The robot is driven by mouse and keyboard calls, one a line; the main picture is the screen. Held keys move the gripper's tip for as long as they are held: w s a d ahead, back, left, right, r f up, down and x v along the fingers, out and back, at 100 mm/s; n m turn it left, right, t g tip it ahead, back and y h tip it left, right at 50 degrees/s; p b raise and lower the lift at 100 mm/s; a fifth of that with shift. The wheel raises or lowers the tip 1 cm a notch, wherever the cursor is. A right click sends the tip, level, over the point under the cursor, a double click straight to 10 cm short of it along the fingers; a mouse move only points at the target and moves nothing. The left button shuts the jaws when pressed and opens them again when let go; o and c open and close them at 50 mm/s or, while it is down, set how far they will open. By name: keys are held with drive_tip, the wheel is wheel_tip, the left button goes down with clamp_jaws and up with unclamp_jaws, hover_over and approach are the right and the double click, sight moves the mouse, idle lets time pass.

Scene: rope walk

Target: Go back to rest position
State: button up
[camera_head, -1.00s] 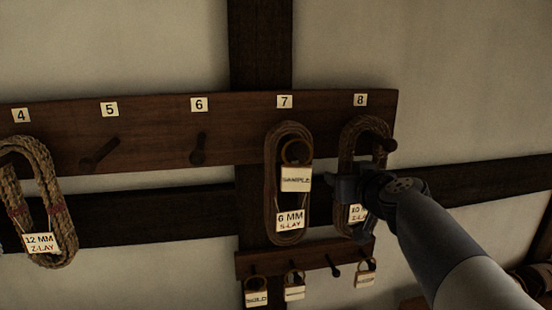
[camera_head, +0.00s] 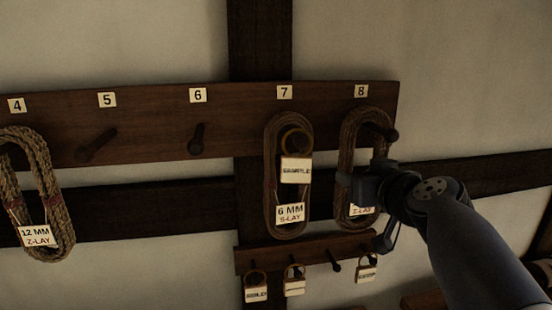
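My gripper (camera_head: 362,188) is at the right of the head view, in front of the rope coil (camera_head: 352,131) that hangs on the peg under number 8. It covers the middle of that coil and most of its tag (camera_head: 362,210). The fingers are too dark and small to show whether they are open or shut, and I cannot tell whether they touch the coil. Another coil (camera_head: 272,190) hangs on the peg under 7, with a 6 MM S-LAY tag (camera_head: 290,213) and a ringed SAMPLE tag (camera_head: 296,170) in front.
Pegs 5 (camera_head: 98,146) and 6 (camera_head: 197,139) on the upper board (camera_head: 150,137) are empty. A 12 MM Z-LAY coil (camera_head: 57,200) hangs under 4. The lower rail (camera_head: 310,252) holds ringed tags (camera_head: 256,294) and one bare peg (camera_head: 335,266).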

drive_tip(key=p+x, duration=0.1)
drive_tip(key=x, duration=0.5)
drive_tip(key=shift+w+a, duration=0.15)
drive_tip(key=shift+w, duration=0.05)
drive_tip(key=s+r+p, duration=0.2)
drive_tip(key=shift+d+p, duration=0.25)
drive_tip(key=shift+p, duration=0.15)
drive_tip(key=b, duration=0.5)
approach(350, 165)
drive_tip(key=shift+s+d+f, duration=0.2)
drive_tip(key=shift+s+f, duration=0.8)
drive_tip(key=shift+s, duration=0.05)
drive_tip(key=shift+p, duration=0.35)
